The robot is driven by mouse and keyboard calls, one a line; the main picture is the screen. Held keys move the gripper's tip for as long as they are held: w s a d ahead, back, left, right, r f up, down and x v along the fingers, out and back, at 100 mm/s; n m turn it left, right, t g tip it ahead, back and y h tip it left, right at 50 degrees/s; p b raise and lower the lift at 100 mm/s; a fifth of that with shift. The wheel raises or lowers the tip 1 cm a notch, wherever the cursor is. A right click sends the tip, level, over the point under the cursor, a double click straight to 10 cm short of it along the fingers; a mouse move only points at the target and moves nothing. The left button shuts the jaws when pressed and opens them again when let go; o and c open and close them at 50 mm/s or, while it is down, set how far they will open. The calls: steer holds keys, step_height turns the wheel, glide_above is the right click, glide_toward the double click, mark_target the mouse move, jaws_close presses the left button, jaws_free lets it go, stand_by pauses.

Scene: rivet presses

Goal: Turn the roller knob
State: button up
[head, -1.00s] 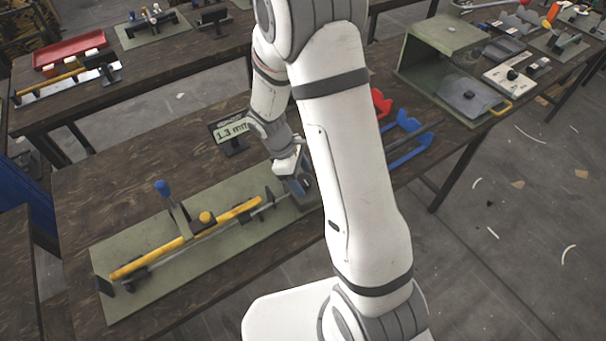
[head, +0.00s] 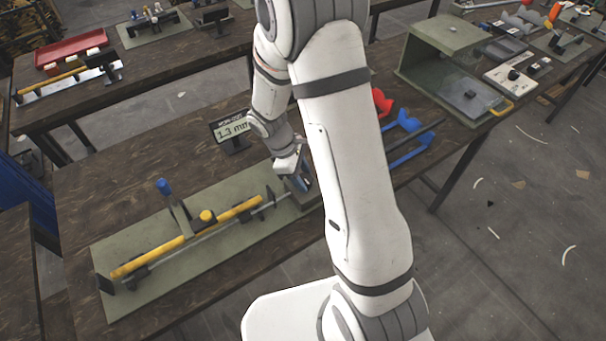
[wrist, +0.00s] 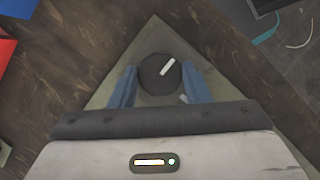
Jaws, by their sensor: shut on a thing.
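A round dark knob (wrist: 158,78) with a white line on its face sits on the corner of a green base plate (wrist: 115,95) in the wrist view. The white line points up and right. My gripper (wrist: 160,72) has one blue finger on each side of the knob and is shut on it. In the head view my gripper (head: 298,182) is low over the right end of the same green plate (head: 228,262). My arm hides the knob there. A roller rig with a yellow bar (head: 150,257) and a blue-topped lever (head: 163,187) stands on that plate.
A small display (head: 232,131) reading 1.3 mm stands behind the plate. Blue holders (head: 408,152) and a red one (head: 381,102) are right of my arm. A green box-shaped fixture (head: 455,80) stands farther right. The bench left of the display is bare.

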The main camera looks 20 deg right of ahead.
steer(key=shift+w+m, duration=0.2)
steer(key=shift+m, duration=0.3)
steer(key=m+g+y+b, duration=0.1)
steer(key=m, duration=0.2)
steer(key=shift+w+d+m, duration=0.1)
steer(key=shift+m, duration=0.3)
steer(key=m, duration=0.2)
steer(key=m+g+y+b, duration=0.1)
steer(key=m, duration=0.1)
steer(key=shift+d+r+y, duration=0.1)
steer(key=shift+y, duration=0.2)
stand_by(0.4)
steer(key=o, duration=1)
steer(key=shift+c, duration=0.2)
steer(key=d+b+v, duration=0.1)
steer(key=v, duration=0.6)
steer(key=shift+a+r, duration=0.3)
steer(key=shift+a, duration=0.2)
steer(key=shift+w, duration=0.15)
